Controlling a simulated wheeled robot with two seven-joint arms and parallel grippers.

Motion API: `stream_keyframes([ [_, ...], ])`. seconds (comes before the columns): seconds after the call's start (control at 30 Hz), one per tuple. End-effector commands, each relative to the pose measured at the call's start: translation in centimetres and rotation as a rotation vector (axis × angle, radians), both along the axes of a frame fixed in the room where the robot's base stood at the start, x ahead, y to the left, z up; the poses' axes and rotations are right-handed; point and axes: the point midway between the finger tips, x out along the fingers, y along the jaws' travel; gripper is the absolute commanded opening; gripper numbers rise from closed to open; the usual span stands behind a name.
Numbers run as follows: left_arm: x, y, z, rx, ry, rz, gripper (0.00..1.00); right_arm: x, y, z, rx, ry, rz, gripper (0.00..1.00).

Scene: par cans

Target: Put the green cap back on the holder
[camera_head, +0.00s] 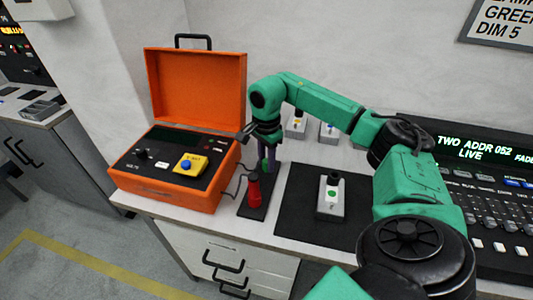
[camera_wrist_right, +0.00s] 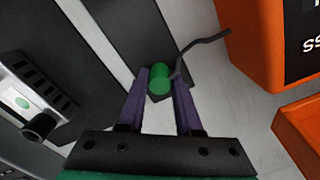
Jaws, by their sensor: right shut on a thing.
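The green cap (camera_wrist_right: 159,78) shows in the right wrist view between the purple fingertips of my right gripper (camera_wrist_right: 160,88), which is shut on it. In the head view, my right gripper (camera_head: 266,160) points down just behind a red-bodied, dark-topped piece (camera_head: 253,190) on a narrow black base (camera_head: 257,209). My left gripper is not in view.
An open orange case (camera_head: 175,197) with a yellow panel and blue button stands left of the gripper. A thin cable (camera_wrist_right: 207,43) runs close by the fingers. A grey unit with a green button (camera_head: 331,197) stands on a dark mat (camera_head: 296,215) to the right. A lit console (camera_head: 485,170) is far right.

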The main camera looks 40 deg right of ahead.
Motion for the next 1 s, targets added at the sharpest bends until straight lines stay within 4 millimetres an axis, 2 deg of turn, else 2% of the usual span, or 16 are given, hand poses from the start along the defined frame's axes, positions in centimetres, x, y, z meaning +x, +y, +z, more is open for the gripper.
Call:
stream_keyframes([
  [0.23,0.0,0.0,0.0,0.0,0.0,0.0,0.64,0.0,0.0,-0.1,0.0,0.001,0.0,0.0],
  [0.27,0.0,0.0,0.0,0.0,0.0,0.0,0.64,0.0,0.0,-0.1,0.0,0.001,0.0,0.37],
  [0.33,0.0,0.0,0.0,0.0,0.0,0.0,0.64,0.0,0.0,-0.1,0.0,0.001,0.0,0.64],
  [0.37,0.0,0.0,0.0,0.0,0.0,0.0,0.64,0.0,0.0,-0.1,0.0,0.001,0.0,0.68],
  [0.63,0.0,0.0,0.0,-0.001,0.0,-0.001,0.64,0.0,0.0,-0.1,0.0,0.0,0.0,0.68],
  [0.73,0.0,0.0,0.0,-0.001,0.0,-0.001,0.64,0.1,0.0,0.6,0.001,-0.003,0.0,0.68],
  [0.87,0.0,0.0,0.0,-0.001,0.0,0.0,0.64,0.1,0.0,3.1,0.001,-0.006,0.0,0.68],
  [1.0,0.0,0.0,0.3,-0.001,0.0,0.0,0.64,0.2,0.1,7.5,0.002,-0.007,0.001,0.68],
])
